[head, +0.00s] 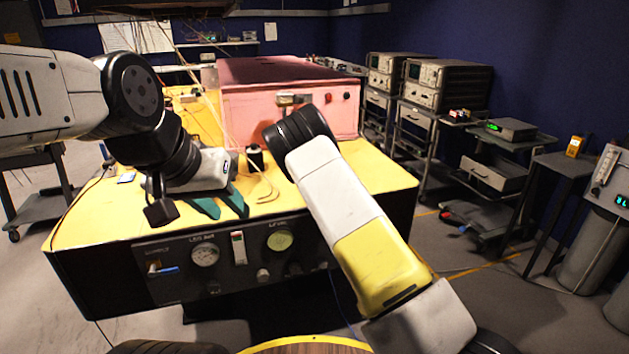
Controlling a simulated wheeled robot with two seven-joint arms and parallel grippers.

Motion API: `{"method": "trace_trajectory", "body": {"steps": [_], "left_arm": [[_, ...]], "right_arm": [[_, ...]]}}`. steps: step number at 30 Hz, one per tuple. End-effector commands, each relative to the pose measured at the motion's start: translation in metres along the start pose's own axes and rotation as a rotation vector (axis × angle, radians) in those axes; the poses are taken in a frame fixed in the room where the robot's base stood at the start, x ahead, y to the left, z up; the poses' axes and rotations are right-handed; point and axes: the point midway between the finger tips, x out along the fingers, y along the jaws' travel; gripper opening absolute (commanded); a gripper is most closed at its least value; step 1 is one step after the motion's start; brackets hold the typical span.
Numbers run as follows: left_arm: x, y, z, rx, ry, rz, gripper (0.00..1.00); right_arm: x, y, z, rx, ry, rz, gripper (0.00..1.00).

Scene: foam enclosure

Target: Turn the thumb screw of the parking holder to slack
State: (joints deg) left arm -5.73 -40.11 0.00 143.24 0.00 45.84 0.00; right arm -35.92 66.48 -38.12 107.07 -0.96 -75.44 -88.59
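My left gripper (229,211) is over the front part of the yellow foam top (330,190). Its two teal fingers point down and to the right, with a gap between them and nothing seen held. A small dark upright fitting with a pale band (255,157) stands behind the fingers, apart from them. It may be the parking holder, but I cannot be sure. A thin tan hooked piece (266,188) lies to the right of the fingers. I cannot make out a thumb screw. My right arm reaches in from the lower right; its gripper does not show.
A pink foam block (290,85) stands at the back of the yellow top. The dark front panel (240,258) carries gauges and knobs. Thin cables hang down behind my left arm. Carts with instruments (445,85) stand at the right.

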Motion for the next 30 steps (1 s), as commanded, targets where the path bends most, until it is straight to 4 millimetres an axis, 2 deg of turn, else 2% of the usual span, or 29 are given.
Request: {"method": "trace_trajectory", "body": {"steps": [15, 16, 18, 30], "left_arm": [[0.0, 0.0, 0.0, 0.0, 0.0, 0.0, 0.36], [0.0, 0.0, 0.0, 0.0, 0.0, 0.0, 0.36], [0.0, 0.0, 0.0, 0.0, 0.0, 0.0, 0.36], [0.0, 0.0, 0.0, 0.0, 0.0, 0.0, 0.36]], "right_arm": [[-0.0005, -0.0011, -0.0023, -0.016, 0.004, -0.003, 0.0], [-0.0005, -0.0011, -0.0023, -0.016, 0.004, -0.003, 0.29], [-0.0004, -0.001, -0.0021, -0.016, 0.004, -0.003, 0.43], [-0.0005, -0.0017, 0.0002, 0.002, 0.0, -0.004, 0.45]]}}
